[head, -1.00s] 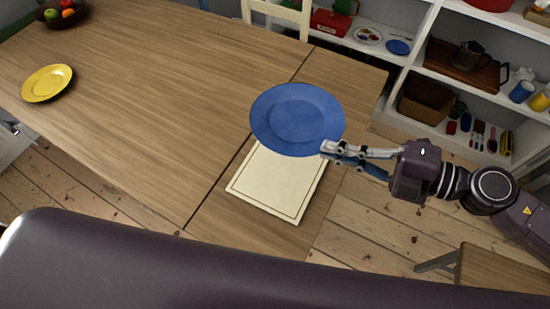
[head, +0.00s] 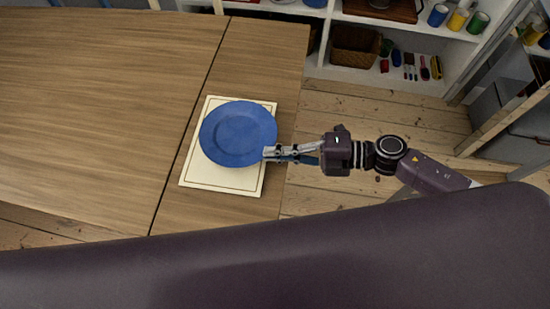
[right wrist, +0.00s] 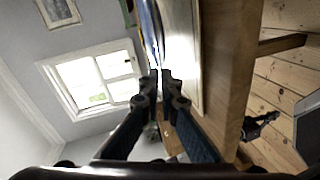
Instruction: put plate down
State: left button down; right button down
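The blue plate (head: 238,132) is over the cream placemat (head: 222,178) at the near right end of the wooden table. My right gripper (head: 270,153) comes in from the right and is shut on the plate's near right rim. In the right wrist view the plate (right wrist: 151,30) shows edge-on at the fingertips (right wrist: 160,76). It seems to be a little off the mat, but glare makes the gap hard to judge. The plate covers much of the mat. My left gripper is not in view.
The wooden table (head: 100,110) is bare to the left of the placemat. White shelves (head: 405,28) with a basket (head: 354,50), jars and utensils stand behind at the right. Open floorboards (head: 350,110) lie right of the table.

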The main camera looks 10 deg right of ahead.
aim_at(276, 166)
notch_tip(276, 166, down, 3)
jog(key=shift+f, duration=0.15)
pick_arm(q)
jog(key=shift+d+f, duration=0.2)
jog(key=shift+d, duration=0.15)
pick_arm(e)
jog(key=c, duration=2.4)
grip_release()
jog(key=shift+f, duration=0.1)
